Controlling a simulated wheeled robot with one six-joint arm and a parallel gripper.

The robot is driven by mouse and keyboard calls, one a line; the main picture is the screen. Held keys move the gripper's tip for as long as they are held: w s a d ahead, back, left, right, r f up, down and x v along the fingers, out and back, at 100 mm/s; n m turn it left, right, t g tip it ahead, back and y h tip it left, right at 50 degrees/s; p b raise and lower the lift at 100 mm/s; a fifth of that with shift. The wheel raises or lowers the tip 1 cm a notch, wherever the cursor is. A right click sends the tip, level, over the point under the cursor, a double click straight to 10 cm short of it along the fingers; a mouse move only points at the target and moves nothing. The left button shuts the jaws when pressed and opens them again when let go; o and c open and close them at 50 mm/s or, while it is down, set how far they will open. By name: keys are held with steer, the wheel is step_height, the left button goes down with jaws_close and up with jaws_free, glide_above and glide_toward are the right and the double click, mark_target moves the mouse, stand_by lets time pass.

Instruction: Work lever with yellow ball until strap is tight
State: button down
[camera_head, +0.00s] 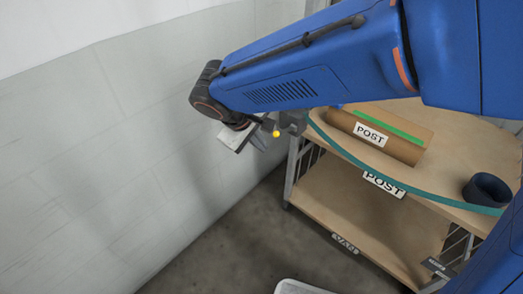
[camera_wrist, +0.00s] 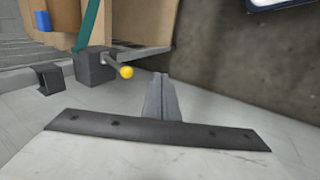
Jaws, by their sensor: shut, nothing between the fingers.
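The yellow ball (camera_head: 276,133) sits at the end of a short lever on a dark ratchet block (camera_wrist: 93,67), by the near left corner of the cart. In the wrist view the ball (camera_wrist: 126,72) is on the lever (camera_wrist: 113,61), which points right from the block. The teal strap (camera_head: 345,153) curves around the cart top, and part of it (camera_wrist: 88,25) runs up from the block. My gripper (camera_wrist: 160,76) is shut and empty, its tips a little right of the ball and apart from it in that view; my gripper (camera_head: 259,143) is partly hidden behind my arm.
A brown roll (camera_head: 404,150) and a dark ring (camera_head: 487,190) are on the wooden cart top (camera_head: 460,145). A lower shelf (camera_head: 370,210) is below. The grey wall (camera_head: 110,150) is close at left. A white-edged object (camera_head: 300,287) is on the floor in front.

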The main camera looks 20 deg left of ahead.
steer(key=s+v, duration=0.1)
steer(key=v, duration=0.7)
steer(key=shift+s+a+f, duration=0.2)
steer(key=shift+s+a, duration=0.1)
steer(key=shift+a, duration=0.05)
stand_by(0.3)
steer(key=w+d+r+m+g+y, duration=0.1)
steer(key=w+d+m, duration=0.2)
steer(key=d, duration=1.1)
steer(key=w+d+r+m+g, duration=0.1)
steer(key=w+d+r+m, duration=0.2)
steer(key=d, duration=1.1)
steer(key=s+d+f+m, duration=0.2)
steer(key=s+d, duration=0.1)
steer(key=d, duration=0.4)
steer(key=s+d+f+m+t, duration=0.1)
steer(key=s+d+f+m, duration=0.1)
steer(key=d, duration=0.5)
steer(key=s+d+f+m+y, duration=0.1)
steer(key=s+d+f+m, duration=0.1)
steer(key=s+d, duration=0.4)
steer(key=shift+s+d+f+m+t, duration=0.15)
steer(key=shift+d+f+m+t, duration=0.2)
steer(key=shift+d+m, duration=0.35)
steer(key=shift+r, duration=0.1)
